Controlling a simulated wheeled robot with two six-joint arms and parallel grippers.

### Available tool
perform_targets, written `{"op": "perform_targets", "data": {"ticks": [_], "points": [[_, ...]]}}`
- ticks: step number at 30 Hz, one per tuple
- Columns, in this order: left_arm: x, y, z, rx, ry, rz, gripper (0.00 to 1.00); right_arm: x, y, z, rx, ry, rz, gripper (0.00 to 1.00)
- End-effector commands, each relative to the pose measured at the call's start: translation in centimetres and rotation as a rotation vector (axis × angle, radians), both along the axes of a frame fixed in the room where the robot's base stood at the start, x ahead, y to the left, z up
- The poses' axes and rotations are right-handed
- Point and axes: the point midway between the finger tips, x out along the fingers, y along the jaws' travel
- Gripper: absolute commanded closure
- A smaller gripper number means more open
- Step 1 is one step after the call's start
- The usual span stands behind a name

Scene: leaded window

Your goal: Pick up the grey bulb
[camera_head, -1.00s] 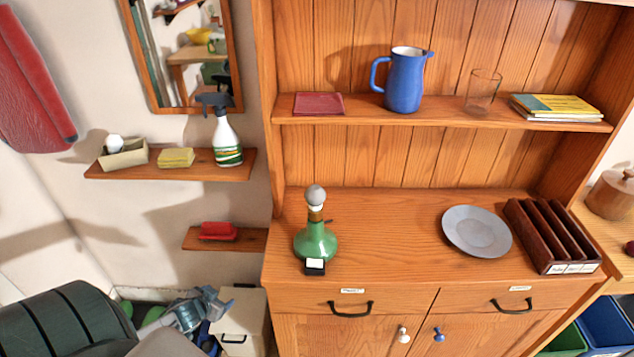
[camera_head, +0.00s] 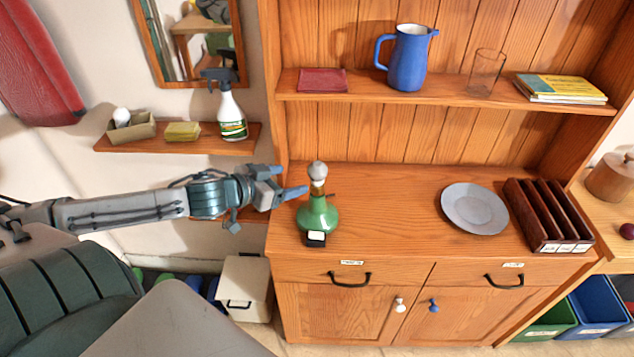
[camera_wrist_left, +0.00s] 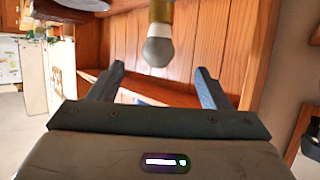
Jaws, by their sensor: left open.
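The grey bulb (camera_head: 317,169) sits upright in the brass-coloured socket of a green bottle-shaped lamp base (camera_head: 317,217) on the dresser top. My left gripper (camera_head: 292,181) is open and empty, just left of the bulb, with its fingers pointing toward it. In the left wrist view the bulb (camera_wrist_left: 158,50) shows upside down below its socket (camera_wrist_left: 161,12), in line with the gap between the open fingers (camera_wrist_left: 158,69). I cannot tell from this whether a finger touches it. My right gripper is not in view.
A grey plate (camera_head: 474,208) and a dark wooden rack (camera_head: 548,215) stand to the right on the dresser. A shelf above holds a blue jug (camera_head: 408,60) and a glass (camera_head: 485,72). A white bulb (camera_head: 121,116) lies in a box on the left wall shelf. Dresser top between lamp and plate is clear.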

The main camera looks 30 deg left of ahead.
Motion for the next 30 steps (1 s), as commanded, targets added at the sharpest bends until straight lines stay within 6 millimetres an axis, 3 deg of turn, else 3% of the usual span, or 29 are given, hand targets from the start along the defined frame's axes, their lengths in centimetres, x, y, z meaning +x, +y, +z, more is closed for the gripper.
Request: {"op": "perform_targets", "data": {"ticks": [1,9,19,30], "points": [[0.4,-0.1,-0.7,-0.001,-0.003,-0.002,0.29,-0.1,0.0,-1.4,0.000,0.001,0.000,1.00],[2.4,-0.4,-1.2,-0.002,-0.005,0.008,0.29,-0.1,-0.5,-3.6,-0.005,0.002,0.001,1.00],[3.3,-0.7,-1.2,-0.003,-0.003,0.003,0.29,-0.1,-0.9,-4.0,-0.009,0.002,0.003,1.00],[6.1,-1.5,-1.7,-0.006,-0.002,0.001,0.29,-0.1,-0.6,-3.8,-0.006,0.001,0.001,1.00]]}}
